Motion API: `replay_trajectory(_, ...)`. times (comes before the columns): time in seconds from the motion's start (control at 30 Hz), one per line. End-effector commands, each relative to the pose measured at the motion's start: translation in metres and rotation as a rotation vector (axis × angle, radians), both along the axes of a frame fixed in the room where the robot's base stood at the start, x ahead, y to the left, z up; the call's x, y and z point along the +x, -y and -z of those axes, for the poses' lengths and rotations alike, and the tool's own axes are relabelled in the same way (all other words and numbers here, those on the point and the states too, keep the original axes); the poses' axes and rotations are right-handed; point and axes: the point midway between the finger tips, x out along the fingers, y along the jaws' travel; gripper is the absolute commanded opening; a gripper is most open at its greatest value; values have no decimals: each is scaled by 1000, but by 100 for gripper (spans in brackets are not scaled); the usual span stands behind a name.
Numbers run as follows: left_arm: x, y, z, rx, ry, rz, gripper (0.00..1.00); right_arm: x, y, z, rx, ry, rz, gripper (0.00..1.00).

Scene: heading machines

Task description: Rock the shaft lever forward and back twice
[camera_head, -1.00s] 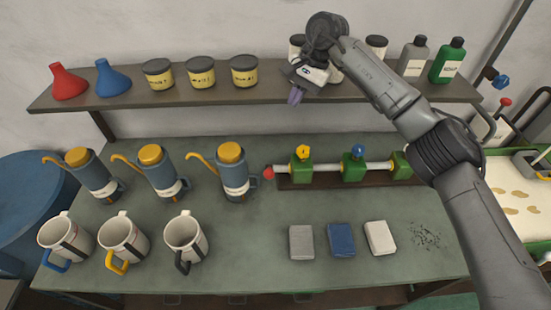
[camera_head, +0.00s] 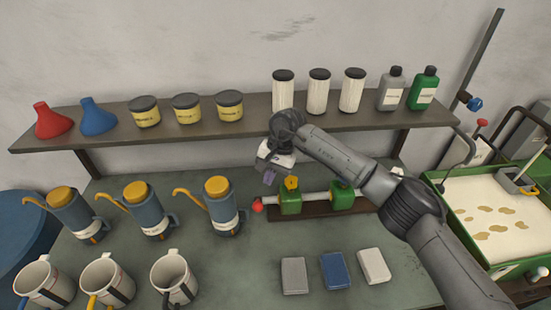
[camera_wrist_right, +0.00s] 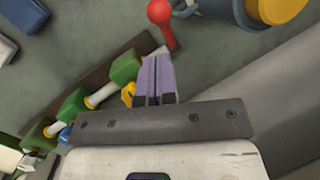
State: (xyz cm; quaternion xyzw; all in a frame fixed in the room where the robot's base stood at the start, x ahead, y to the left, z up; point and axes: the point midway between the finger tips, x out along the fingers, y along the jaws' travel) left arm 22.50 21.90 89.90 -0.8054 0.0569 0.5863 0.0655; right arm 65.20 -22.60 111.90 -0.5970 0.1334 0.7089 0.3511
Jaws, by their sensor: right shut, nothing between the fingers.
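A pale shaft (camera_head: 318,195) runs through green blocks (camera_head: 290,202) on a brown base on the bench. A red ball-ended lever (camera_head: 257,207) is at the shaft's left end; its red stem and ball (camera_wrist_right: 160,12) show in the right wrist view. My right gripper (camera_head: 268,178) is above the shaft's left end, near the yellow knob (camera_head: 291,183). Its purple fingers (camera_wrist_right: 157,78) are shut and empty, pointing toward the lever, with no visible grip on it. My forearm hides the shaft's right part. My left gripper is not in view.
A blue oil can (camera_head: 222,208) with a yellow lid stands just left of the lever. Mugs stand in front of the cans. Three blocks (camera_head: 335,270) lie in front of the shaft. A shelf (camera_head: 250,125) with jars and bottles is behind. A green tray (camera_head: 455,225) is at right.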

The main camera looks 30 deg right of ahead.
Motion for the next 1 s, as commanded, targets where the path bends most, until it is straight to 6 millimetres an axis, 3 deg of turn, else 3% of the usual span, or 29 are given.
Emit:
replay_trajectory(0.2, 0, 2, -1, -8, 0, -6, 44, -2, -12, 33, 1, -1, 0, 0)
replay_trajectory(0.4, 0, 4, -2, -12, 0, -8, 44, -2, -18, 50, 1, 0, 1, 0)
replay_trajectory(1.0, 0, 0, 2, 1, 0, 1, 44, -2, -25, 60, -1, 5, -7, 0)
